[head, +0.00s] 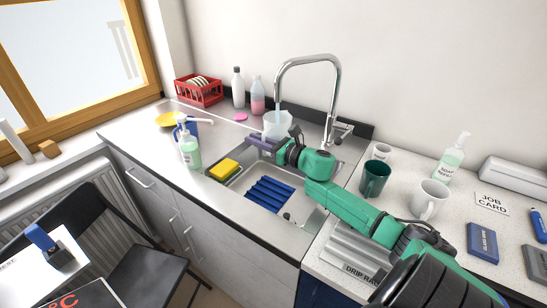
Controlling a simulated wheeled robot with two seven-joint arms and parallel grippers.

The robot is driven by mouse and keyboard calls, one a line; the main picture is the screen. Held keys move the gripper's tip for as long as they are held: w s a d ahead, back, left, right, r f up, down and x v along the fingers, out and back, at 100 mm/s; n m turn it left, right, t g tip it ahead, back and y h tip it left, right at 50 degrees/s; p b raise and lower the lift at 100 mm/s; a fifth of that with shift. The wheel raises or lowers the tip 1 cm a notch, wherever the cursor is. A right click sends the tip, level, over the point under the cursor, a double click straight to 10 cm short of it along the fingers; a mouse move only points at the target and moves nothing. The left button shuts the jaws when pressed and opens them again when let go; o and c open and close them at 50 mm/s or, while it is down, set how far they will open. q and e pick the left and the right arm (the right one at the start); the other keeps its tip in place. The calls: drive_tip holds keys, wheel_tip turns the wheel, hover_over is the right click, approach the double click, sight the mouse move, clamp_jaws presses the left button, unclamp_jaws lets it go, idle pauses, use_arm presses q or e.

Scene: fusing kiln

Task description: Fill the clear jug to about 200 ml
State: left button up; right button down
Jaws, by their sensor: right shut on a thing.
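The clear jug (277,121) is under the spout of the tall chrome tap (309,59), over the back of the sink (236,189). My right gripper (264,144) is shut on the jug from the front right. A thin pale-blue stream seems to run from the spout down into the jug. The jug looks upright; its water level and markings are too small to read. The tap's lever (342,129) is on the right of its base. My left gripper is not in view.
A blue ribbed mat (268,194) lies in the sink and a yellow sponge (224,170) on its left edge. A soap bottle (189,150) stands left. A green mug (374,179) and white mug (430,199) stand right, near my right arm. The drip rack (357,256) is in front.

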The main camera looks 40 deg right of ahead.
idle(0.5)
drive_tip(key=s+a+p, duration=0.3)
drive_tip(key=s+a, duration=0.5)
drive_tip(key=shift+s+a, duration=0.15)
drive_tip(key=shift+s, duration=0.25)
idle(0.3)
